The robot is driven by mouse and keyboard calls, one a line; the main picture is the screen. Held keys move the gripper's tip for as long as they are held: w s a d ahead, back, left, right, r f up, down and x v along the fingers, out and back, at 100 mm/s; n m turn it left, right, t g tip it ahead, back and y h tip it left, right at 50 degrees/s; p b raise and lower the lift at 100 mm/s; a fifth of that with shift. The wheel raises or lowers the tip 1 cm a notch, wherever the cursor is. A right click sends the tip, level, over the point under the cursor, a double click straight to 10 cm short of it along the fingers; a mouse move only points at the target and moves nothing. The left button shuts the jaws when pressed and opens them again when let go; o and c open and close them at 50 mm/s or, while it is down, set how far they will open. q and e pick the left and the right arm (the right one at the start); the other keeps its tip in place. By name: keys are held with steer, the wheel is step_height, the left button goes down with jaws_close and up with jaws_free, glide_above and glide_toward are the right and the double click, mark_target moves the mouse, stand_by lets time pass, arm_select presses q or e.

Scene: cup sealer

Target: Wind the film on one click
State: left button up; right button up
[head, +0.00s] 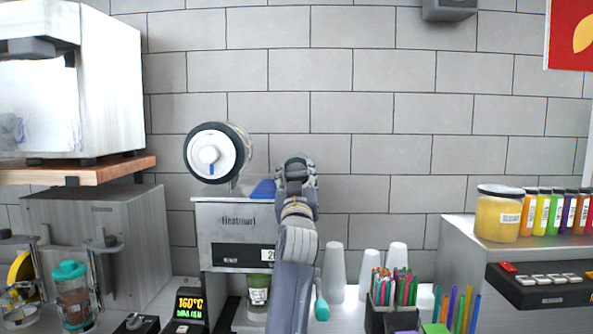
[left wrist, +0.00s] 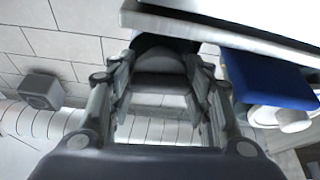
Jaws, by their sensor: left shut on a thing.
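The cup sealer (head: 230,222) stands at the back of the counter, with a film roll (head: 209,154) on its upper left. The roll has a white hub with a blue mark. A blue part (head: 263,190) sits on the sealer's top and shows in the left wrist view (left wrist: 268,80). My left gripper (head: 296,165) is at the sealer's top right, just right of the blue part. Its fingers are shut on a dark knob-like part (left wrist: 163,42) beside the sealer body. The fingers hide most of that part. My right gripper is not in view.
A teal-ended handle (head: 321,308) is low beside my left forearm. White cup stacks (head: 333,270) and a straw holder (head: 392,318) stand to the right. A temperature display (head: 190,305) is in front left. The wall above the gripper is clear.

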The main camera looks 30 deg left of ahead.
arm_select(q)
steer(key=m+h+p, duration=0.1)
steer(key=m, duration=0.1)
steer(key=m+t+h+p, duration=0.1)
steer(key=m, duration=0.1)
steer(key=r+m+h+p, duration=0.1)
steer(key=m, duration=0.1)
steer(key=shift+s+m+t+p, duration=0.1)
steer(key=shift+m+t+p, duration=0.2)
steer(key=shift+t+p, duration=0.1)
steer(key=shift+f+m+h+p, duration=0.1)
steer(key=shift+m+h+p, duration=1)
steer(key=shift+m, duration=0.9)
steer(key=shift+f, duration=0.1)
steer(key=o, duration=0.8)
steer(key=shift+f, duration=0.1)
steer(key=shift+f, duration=0.1)
steer(key=shift+s+d+f, duration=0.2)
steer(key=shift+s+f, duration=0.1)
steer(key=shift+s, duration=0.05)
steer(key=v, duration=1.1)
